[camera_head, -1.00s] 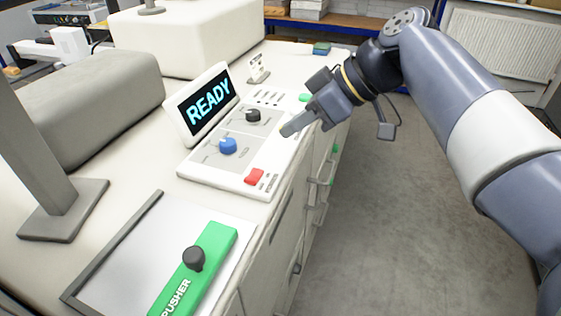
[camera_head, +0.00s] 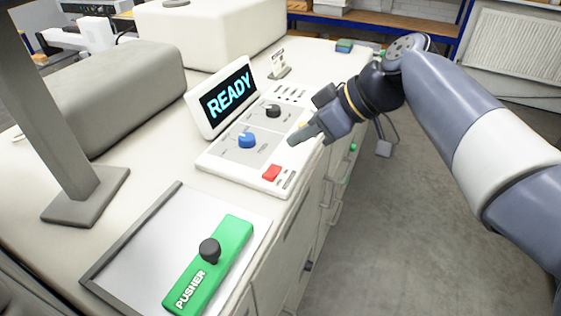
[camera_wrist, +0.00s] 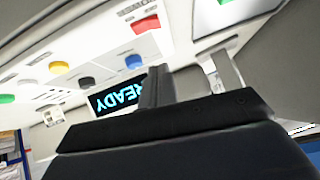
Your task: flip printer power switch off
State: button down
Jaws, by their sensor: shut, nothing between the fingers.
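The printer control panel (camera_head: 211,166) lies on the white machine top, with a lit screen (camera_head: 229,95) reading READY. A red switch (camera_head: 271,173) sits at its near right corner; I cannot read its label or tell its position. A blue knob (camera_head: 247,140) and a black knob (camera_head: 272,111) are further back. My gripper (camera_head: 293,140) is shut and empty above the panel's right edge, behind and right of the red switch, apart from it. The wrist view shows the finger (camera_wrist: 157,88), the red switch (camera_wrist: 147,25), the blue knob (camera_wrist: 133,61) and a yellow button (camera_wrist: 57,67).
A green PUSHER block (camera_head: 222,262) with a black knob lies on a pale tray (camera_head: 150,240) at the near side. A grey post (camera_head: 57,130) stands at the left. A cabinet front with handles drops below the panel. The floor (camera_head: 420,240) at the right is clear.

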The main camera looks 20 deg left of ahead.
aim_at(266, 172)
jog(key=x, duration=0.5)
jog(key=shift+a+f+p, duration=0.25)
jog(key=shift+f+p, duration=0.05)
notch_tip(266, 172, down, 2)
jog(key=shift+s+d+f, duration=0.1)
jog(key=shift+s+d, duration=0.05)
jog(key=shift+f, duration=0.65)
jog(key=shift+s, duration=0.1)
